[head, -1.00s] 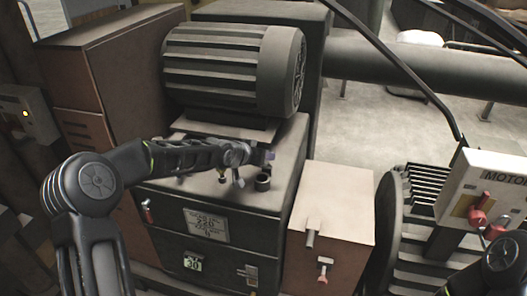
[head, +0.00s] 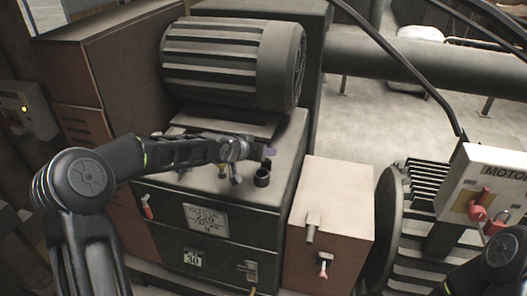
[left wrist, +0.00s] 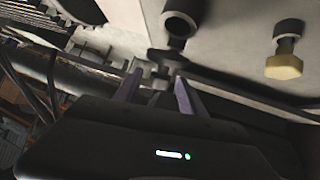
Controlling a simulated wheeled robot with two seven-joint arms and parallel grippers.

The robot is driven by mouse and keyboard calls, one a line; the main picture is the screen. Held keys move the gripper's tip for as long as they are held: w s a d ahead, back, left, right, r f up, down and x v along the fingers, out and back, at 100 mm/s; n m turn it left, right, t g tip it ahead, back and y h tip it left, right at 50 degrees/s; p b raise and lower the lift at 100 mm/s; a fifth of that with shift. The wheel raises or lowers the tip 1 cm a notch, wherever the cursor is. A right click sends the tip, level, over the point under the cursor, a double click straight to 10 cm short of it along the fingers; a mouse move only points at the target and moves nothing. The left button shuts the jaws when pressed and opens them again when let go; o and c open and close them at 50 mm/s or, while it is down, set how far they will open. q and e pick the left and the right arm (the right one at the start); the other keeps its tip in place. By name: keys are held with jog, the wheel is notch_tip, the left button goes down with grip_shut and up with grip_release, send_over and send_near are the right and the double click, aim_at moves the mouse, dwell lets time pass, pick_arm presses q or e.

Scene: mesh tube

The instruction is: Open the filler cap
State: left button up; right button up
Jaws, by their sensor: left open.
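A short dark cylindrical fitting (head: 262,177), which looks like the filler, stands upright on the top plate of the machine housing. It also shows in the left wrist view (left wrist: 181,24), near the top edge; I cannot tell whether its cap is on. A yellow hexagonal plug (left wrist: 284,66) with a dark collar stands apart from it and shows small in the head view (head: 236,179). My right gripper is out of view.
A large ribbed motor (head: 225,62) stands close behind the left gripper. A lower tan box (head: 330,210) with a small red-handled tap is to the right. A white MOTOR box (head: 490,180) with red levers stands far right, near my right arm.

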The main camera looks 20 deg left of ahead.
pick_arm(q)
jog(key=v, duration=0.6)
jog(key=shift+s, duration=0.3)
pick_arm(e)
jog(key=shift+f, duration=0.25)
pick_arm(q)
jog(key=shift+a+r, duration=0.1)
